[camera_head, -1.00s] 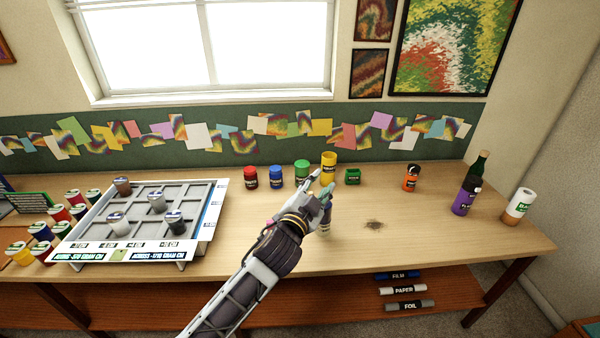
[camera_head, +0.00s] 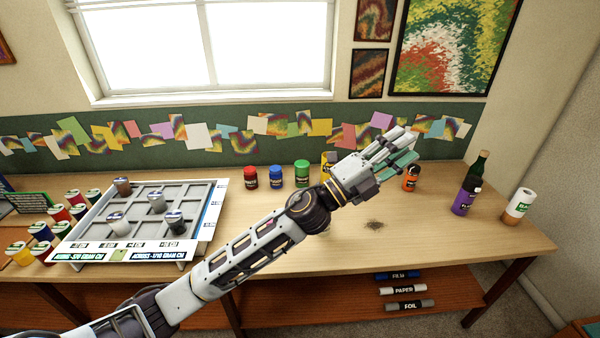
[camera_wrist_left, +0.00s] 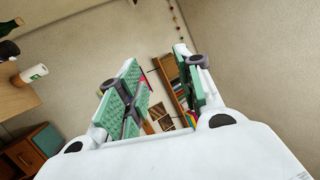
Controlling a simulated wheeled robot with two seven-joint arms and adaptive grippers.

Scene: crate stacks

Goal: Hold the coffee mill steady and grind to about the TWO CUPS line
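I cannot make out a coffee mill or a TWO CUPS line in these views. My left gripper (camera_head: 404,148) is raised over the back of the wooden table, pointing up and to the right in the head view. In the left wrist view its green-padded fingers (camera_wrist_left: 157,62) stand well apart with nothing between them. A yellow jar (camera_head: 325,167) is mostly hidden behind my left wrist. An orange jar with a black top (camera_head: 411,180) stands just beyond and below the fingertips, apparently apart from them. My right gripper is not in view.
Red (camera_head: 250,178), blue (camera_head: 276,178) and green (camera_head: 302,175) jars line the table's back. A gridded tray (camera_head: 215,215) with several jars is left. A purple container (camera_head: 462,203), dark bottle (camera_head: 480,163) and white-brown cylinder (camera_head: 517,207) stand right. A dark stain (camera_head: 374,225) marks clear tabletop.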

